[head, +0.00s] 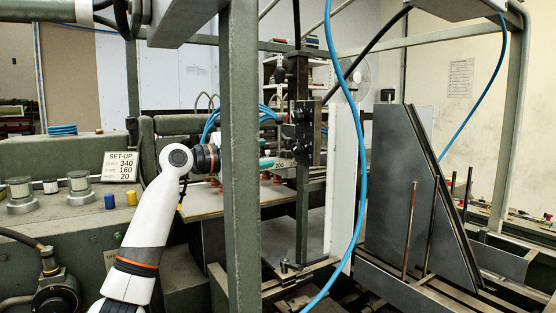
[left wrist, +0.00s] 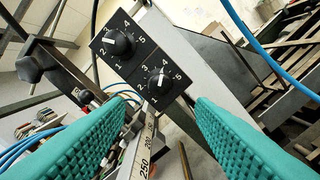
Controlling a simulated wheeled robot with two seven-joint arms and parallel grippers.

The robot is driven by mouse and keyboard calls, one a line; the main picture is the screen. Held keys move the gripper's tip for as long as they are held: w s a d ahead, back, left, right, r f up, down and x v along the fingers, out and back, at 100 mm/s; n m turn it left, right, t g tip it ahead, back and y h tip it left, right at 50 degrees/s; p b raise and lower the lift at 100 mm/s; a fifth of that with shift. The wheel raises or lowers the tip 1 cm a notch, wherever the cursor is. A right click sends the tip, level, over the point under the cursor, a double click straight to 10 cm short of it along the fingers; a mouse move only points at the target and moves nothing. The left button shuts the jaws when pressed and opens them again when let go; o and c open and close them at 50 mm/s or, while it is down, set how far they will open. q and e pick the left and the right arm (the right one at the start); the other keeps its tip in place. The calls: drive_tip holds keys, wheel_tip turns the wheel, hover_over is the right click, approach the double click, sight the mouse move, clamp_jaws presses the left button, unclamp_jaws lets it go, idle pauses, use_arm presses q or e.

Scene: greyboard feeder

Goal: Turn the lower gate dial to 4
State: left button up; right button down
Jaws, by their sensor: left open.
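In the left wrist view, a black dial panel carries the lower gate dial (left wrist: 160,81), with numbers 1 to 5 around it. Its white pointer mark points upward, close to the 4. In the head view, the dial panel (head: 302,114) is on the upright, and my left gripper (head: 267,162) is partly hidden by a green post.
A green post (head: 240,180) stands in front of my left gripper. A blue hose (head: 357,150) hangs right of the dial panel. A scale bar (left wrist: 143,150) runs below the panel. A set-up card (head: 121,167) reads 340, 160, 20. A grey slanted plate (head: 400,190) stands at right.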

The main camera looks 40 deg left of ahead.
sight(293, 149)
use_arm(q)
drive_tip(key=shift+b+v, duration=0.3)
drive_tip(key=shift+v, duration=1.25)
drive_tip(key=w+d+n+p, duration=0.1)
drive_tip(key=w+n+p, duration=0.1)
drive_tip(key=p, duration=0.4)
drive_tip(key=w+d+n+p, duration=0.1)
drive_tip(key=w+n+p, duration=0.1)
drive_tip(key=w+p, duration=0.2)
drive_tip(key=w+d+n+p, duration=0.2)
drive_tip(key=w+p, duration=0.1)
drive_tip(key=p, duration=0.4)
drive_tip(key=shift+w+r+n+p, duration=0.25)
drive_tip(key=shift+w+n+p, duration=0.05)
drive_tip(key=shift+w+p, duration=0.1)
drive_tip(key=shift+w+d+f, duration=0.15)
drive_tip(key=shift+w+d, duration=0.05)
drive_tip(key=shift+w, duration=0.15)
